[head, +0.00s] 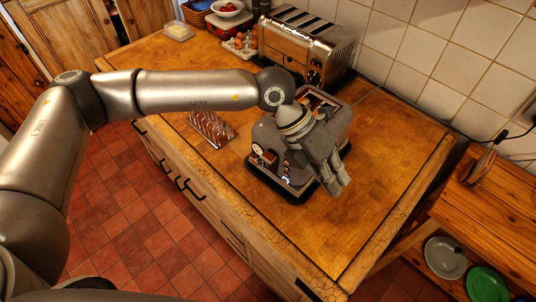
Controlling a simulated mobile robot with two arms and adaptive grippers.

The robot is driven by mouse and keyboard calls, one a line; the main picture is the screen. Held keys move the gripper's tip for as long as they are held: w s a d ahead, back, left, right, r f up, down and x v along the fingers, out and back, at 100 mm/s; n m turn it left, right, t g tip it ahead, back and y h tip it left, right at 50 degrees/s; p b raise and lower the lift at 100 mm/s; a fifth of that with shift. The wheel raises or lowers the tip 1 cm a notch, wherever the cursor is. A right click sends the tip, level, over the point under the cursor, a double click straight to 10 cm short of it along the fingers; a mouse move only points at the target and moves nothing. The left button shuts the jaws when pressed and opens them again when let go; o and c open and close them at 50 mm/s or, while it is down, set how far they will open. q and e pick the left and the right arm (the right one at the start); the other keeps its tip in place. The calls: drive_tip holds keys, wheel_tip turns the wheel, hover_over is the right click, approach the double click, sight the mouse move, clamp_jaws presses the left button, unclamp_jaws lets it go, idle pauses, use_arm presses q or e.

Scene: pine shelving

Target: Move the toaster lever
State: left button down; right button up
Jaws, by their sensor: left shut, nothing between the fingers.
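A rounded grey toaster with a dark base (262,138) stands on the wooden counter, below and behind my left gripper. A small light and controls show low on its front side. Its lever cannot be made out. My left gripper (337,180) is over the right front part of this toaster, pointing down and to the right. Its fingers are shut with nothing between them. The gripper and wrist hide much of the toaster's top and right side. I cannot tell whether the fingers touch it. My right gripper is not in view.
A long chrome toaster (300,48) stands behind, near the tiled wall. A metal rack (212,128) lies left of the grey toaster. Eggs (240,43) and a bowl (228,9) are at the back. The counter's right front (350,240) is clear. Plates (446,258) sit on a lower shelf.

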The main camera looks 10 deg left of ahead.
use_arm(q)
drive_tip(key=w+a+f+t+y, duration=0.1)
drive_tip(key=w+a+t+y, duration=0.1)
drive_tip(key=w+a+y, duration=0.5)
drive_tip(key=n+t, duration=0.1)
approach(267, 157)
drive_tip(key=shift+w+r, duration=0.1)
drive_tip(key=shift+r, duration=0.1)
drive_tip(key=shift+w+d+f+b, duration=0.15)
drive_tip(key=shift+f+b, duration=0.35)
drive_tip(key=shift+f, duration=1.25)
drive_tip(key=shift+w+d+f+b, duration=0.1)
drive_tip(key=shift+f+b, duration=0.4)
drive_tip(key=shift+f, duration=1.25)
